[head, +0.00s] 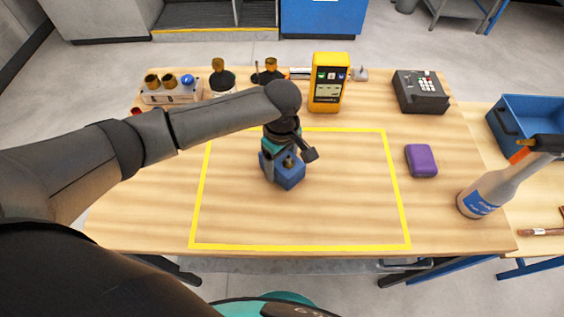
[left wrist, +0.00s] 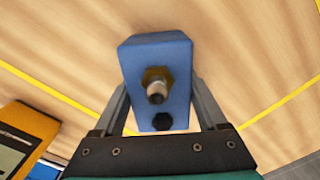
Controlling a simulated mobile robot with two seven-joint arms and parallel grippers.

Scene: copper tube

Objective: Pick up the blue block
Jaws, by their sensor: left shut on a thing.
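The blue block (head: 290,177) is inside the yellow taped square, near its upper middle. It has a brass fitting with a metal tip on one face, seen up close in the left wrist view (left wrist: 158,55). My left gripper (head: 281,163) comes down over it from above and is shut on it. In the left wrist view, my left gripper's fingers (left wrist: 160,100) lie along both sides of the block. I cannot tell whether the block touches the table or is slightly raised. My right gripper is not in view.
The yellow taped square (head: 300,246) is otherwise clear. A yellow meter (head: 330,82) stands behind it. A fitting rack (head: 170,92) is at back left. A blue bin (head: 525,125) is at far right.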

